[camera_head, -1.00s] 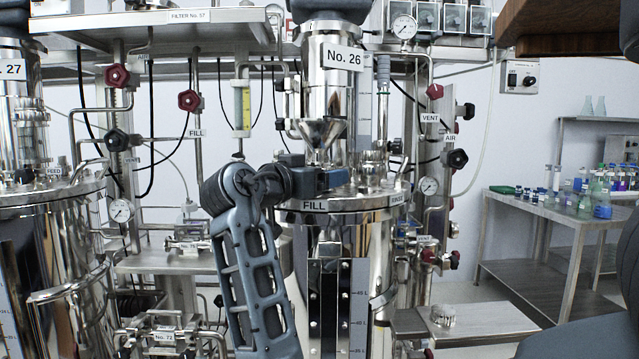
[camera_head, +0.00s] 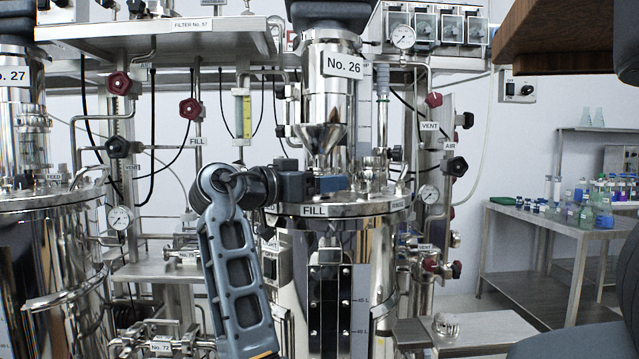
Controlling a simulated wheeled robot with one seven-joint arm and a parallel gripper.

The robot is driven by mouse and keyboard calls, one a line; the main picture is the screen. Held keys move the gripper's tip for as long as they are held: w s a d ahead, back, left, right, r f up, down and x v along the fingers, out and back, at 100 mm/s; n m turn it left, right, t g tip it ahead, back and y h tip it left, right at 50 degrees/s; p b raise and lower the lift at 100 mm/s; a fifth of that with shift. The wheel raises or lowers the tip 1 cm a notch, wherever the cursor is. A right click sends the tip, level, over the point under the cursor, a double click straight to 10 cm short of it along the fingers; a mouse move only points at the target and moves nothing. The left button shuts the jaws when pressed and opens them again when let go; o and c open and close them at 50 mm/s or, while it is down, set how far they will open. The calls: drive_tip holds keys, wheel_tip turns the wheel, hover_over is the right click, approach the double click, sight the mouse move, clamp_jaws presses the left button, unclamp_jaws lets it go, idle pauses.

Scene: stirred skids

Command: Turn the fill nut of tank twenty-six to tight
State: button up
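Tank twenty-six (camera_head: 343,210) is a shiny steel vessel in the middle, with a "No. 26" plate (camera_head: 342,64) on its upper column. A "FILL" label (camera_head: 314,211) is on the front rim of its lid. A steel funnel (camera_head: 327,135) stands above the lid, behind that label. My gripper (camera_head: 333,184) reaches in from the left, low over the lid just below the funnel. The fill nut cannot be made out; my gripper and wrist cover that spot. The fingers are too small and side-on to show whether they are open or touch anything.
Tank twenty-seven (camera_head: 50,200) stands at the left. Pipes and valves with dark red knobs (camera_head: 190,108) flank tank twenty-six. A low steel table (camera_head: 465,330) is at front right. A bench with bottles (camera_head: 560,225) stands farther right. A brown edge (camera_head: 560,45) overhangs at upper right.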

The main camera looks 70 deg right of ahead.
drive_tip(key=o, duration=0.7)
drive_tip(key=shift+b+v, duration=0.4)
drive_tip(key=shift+v, duration=3.5)
drive_tip(key=shift+o, duration=0.3)
